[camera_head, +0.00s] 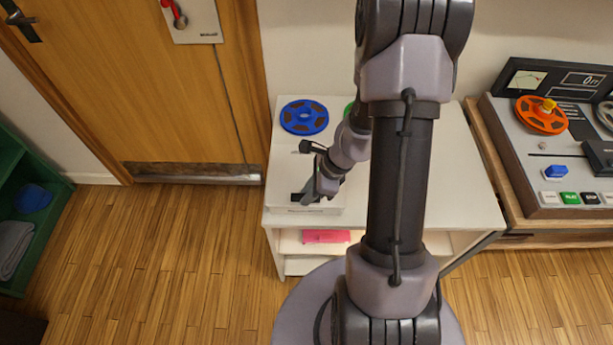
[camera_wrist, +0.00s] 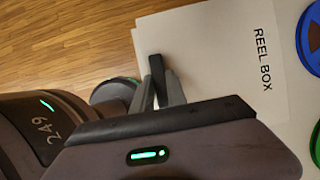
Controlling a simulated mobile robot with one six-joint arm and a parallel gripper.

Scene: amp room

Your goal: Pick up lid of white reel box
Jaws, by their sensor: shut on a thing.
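The white reel box (camera_head: 334,205) stands at the front left of the white table. Its white lid (camera_wrist: 205,45) fills the upper right of the wrist view, with the words "REEL BOX" on it. My gripper (camera_head: 308,196) reaches down to the lid's front part in the head view. In the wrist view my gripper (camera_wrist: 163,88) is at the lid's edge, its jaws shut on the lid. The exact contact is partly hidden by my gripper body. I cannot tell whether the lid is raised off the box.
A blue reel (camera_head: 304,117) lies on the white table (camera_head: 440,180) behind the box. A green reel is mostly hidden by my arm. A pink item (camera_head: 326,236) is on the shelf below. A tape machine (camera_head: 540,140) stands at right.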

